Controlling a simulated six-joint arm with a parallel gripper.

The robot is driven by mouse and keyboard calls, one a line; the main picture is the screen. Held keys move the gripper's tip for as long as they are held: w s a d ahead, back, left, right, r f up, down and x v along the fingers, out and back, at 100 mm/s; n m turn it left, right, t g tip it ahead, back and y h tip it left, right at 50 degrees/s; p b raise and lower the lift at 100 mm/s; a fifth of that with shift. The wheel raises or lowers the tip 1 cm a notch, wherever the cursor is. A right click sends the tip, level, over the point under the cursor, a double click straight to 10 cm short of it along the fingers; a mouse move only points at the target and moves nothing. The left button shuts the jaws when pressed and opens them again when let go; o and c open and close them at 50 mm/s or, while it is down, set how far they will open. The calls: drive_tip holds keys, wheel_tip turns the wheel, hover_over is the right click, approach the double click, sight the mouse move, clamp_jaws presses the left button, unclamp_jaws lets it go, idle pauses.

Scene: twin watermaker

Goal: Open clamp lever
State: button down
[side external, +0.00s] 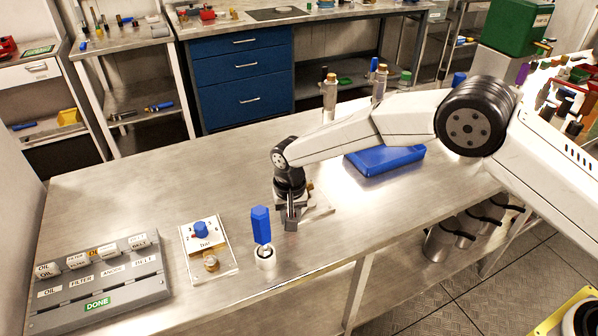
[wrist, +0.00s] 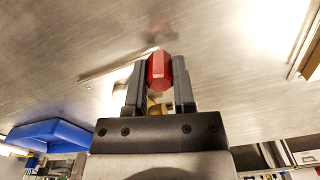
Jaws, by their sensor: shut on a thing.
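A red hexagonal grip (wrist: 159,70), which looks like the end of the clamp lever, sits between the two dark fingers of my gripper (wrist: 160,78) in the wrist view. The fingers are shut on it. A brass-coloured part (wrist: 156,106) shows further down between the fingers. In the side view my gripper (side external: 291,218) points down low over the steel bench, in front of a small pale plate (side external: 319,210). The red grip is hidden there by my gripper, and most of the clamp is covered too.
On the bench (side external: 120,200) stand a blue-handled post (side external: 262,226) close left of my gripper, a plate with a blue knob (side external: 201,230), and a grey labelled tray (side external: 150,287). A blue flat block (side external: 385,160) lies behind my arm. Metal posts (side external: 329,95) stand at the back edge.

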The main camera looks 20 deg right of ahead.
drive_tip(key=shift+w+a+m, duration=0.15)
drive_tip(key=shift+w+m, duration=0.1)
drive_tip(key=shift+m, duration=0.15)
drive_tip(key=shift+c, duration=2.2)
unclamp_jaws()
drive_tip(key=shift+r, duration=0.15)
drive_tip(key=shift+r, duration=3.75)
